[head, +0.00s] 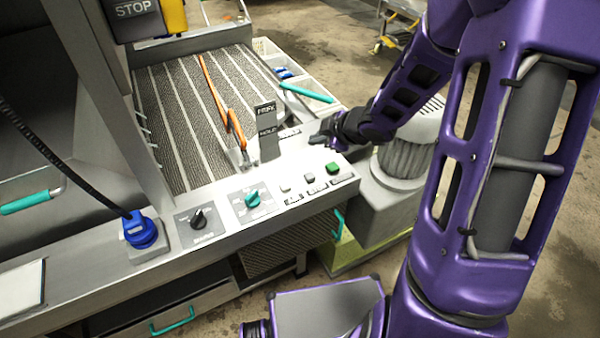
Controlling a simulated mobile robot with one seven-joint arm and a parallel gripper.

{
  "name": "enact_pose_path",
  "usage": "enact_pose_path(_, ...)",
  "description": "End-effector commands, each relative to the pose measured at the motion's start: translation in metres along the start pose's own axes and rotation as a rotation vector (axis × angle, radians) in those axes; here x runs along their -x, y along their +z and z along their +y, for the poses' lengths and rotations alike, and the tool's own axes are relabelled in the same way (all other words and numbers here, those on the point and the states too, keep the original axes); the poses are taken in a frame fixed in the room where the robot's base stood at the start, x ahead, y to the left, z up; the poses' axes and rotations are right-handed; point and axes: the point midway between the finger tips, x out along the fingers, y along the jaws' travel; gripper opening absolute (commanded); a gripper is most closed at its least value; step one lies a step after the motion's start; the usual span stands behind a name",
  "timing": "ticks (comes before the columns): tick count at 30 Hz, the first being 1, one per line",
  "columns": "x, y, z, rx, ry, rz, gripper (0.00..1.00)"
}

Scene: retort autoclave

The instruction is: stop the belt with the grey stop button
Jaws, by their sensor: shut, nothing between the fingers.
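The control panel (232,222) on the front ledge carries a row of small push buttons at its right end. The green button (333,168) is at the right. Left of it are two pale buttons, one grey in the middle (309,178) and one at the left (285,188). Their labels are too small to read, so I cannot tell which one is stop. The dark ribbed belt (178,100) with pale stripes lies behind the panel. My gripper (319,137) is shut and empty, above and behind the green button, apart from the buttons.
A dark upright sign (267,130) and an orange strap (228,115) stand left of my gripper. White crates (310,98) line the belt's right side. A grey cylinder (402,165) stands right.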

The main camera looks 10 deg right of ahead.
Motion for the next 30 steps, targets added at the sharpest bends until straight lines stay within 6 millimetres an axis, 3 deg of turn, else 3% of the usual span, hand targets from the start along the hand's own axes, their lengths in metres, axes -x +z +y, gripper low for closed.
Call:
enact_pose_path(17,-0.002,0.002,-0.008,0.031,-0.019,0.004,0.0)
enact_pose_path(30,-0.035,0.027,-0.032,0.031,-0.018,0.004,0.0)
